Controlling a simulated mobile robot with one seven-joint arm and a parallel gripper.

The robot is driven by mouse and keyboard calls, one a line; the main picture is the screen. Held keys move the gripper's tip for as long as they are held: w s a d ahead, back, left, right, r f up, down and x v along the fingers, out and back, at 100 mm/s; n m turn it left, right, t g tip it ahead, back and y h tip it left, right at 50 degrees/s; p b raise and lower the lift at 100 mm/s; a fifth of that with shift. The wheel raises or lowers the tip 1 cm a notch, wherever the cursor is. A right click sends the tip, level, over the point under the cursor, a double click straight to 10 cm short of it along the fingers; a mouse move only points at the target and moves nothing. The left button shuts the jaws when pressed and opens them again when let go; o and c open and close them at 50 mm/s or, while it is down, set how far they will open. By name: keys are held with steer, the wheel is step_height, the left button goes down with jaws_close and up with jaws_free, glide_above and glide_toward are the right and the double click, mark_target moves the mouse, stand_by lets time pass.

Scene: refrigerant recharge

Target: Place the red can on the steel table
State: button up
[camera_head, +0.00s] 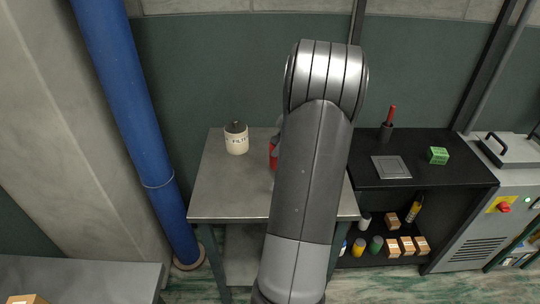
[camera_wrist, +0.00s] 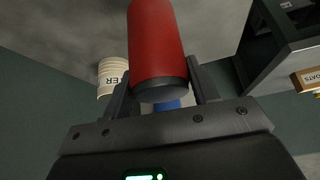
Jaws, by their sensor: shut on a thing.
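The red can (camera_head: 273,156) shows as a narrow red strip beside my arm, over the steel table (camera_head: 222,186). My arm hides most of the can and nearly all of my gripper in the head view. In the wrist view, my gripper (camera_wrist: 159,70) is shut on the red can (camera_wrist: 156,40), with one dark finger on each side near its black end. The grey tabletop (camera_wrist: 70,30) lies behind the can. I cannot tell whether the can touches the table.
A cream canister with a dark lid (camera_head: 236,140) stands on the table's back left. A black bench (camera_head: 430,172) to the right holds a green box (camera_head: 437,156) and a grey plate (camera_head: 391,167). A blue pipe (camera_head: 130,110) rises at left. The table's front left is clear.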

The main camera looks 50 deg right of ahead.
steer(key=w+f, duration=0.1)
steer(key=w+a, duration=0.1)
steer(key=w, duration=0.1)
steer(key=shift+f, duration=2.4)
steer(key=o, duration=1.2)
steer(key=shift+f, duration=0.15)
steer(key=v, duration=1.2)
